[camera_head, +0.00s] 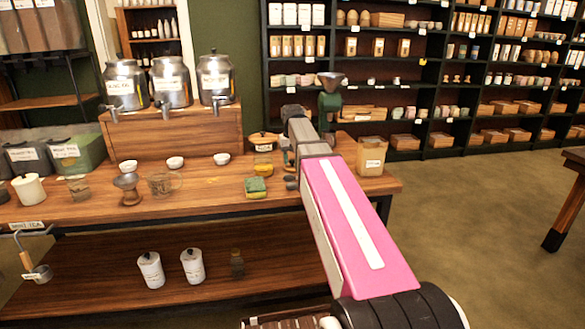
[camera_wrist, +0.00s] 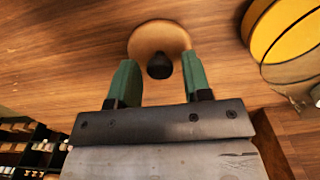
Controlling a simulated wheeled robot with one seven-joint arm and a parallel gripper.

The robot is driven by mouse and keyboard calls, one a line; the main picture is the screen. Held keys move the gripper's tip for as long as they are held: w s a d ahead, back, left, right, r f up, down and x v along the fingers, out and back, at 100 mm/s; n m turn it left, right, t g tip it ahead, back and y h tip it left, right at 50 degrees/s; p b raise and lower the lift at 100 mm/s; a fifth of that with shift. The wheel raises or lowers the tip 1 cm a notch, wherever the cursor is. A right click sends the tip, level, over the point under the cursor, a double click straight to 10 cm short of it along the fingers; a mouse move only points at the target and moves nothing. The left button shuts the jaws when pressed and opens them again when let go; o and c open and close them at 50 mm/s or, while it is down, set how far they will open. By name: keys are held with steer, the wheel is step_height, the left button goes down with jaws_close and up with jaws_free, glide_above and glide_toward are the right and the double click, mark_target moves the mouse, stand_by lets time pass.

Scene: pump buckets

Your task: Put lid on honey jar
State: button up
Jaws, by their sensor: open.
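A round wooden lid (camera_wrist: 158,33) with a dark knob lies on the wooden tabletop in the wrist view. My gripper (camera_wrist: 159,62) is open, its two green fingers apart on either side of the dark knob. I cannot tell whether they touch the lid. The honey jar (camera_wrist: 292,35), glass with yellow contents, stands at the right of the wrist view, partly cut off by the frame edge. It also shows in the head view (camera_head: 263,164), just left of my arm. My arm hides the lid and most of the gripper in the head view.
A green and yellow sponge (camera_head: 256,187) lies in front of the jar. A wooden-lidded container (camera_head: 263,139) stands behind it. A tan canister (camera_head: 371,156) is to the right of my arm. Small white bowls (camera_head: 175,162) and a glass mug (camera_head: 160,184) are to the left.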

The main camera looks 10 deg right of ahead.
steer(key=c, duration=0.5)
steer(key=shift+r, duration=0.1)
steer(key=shift+r, duration=2.15)
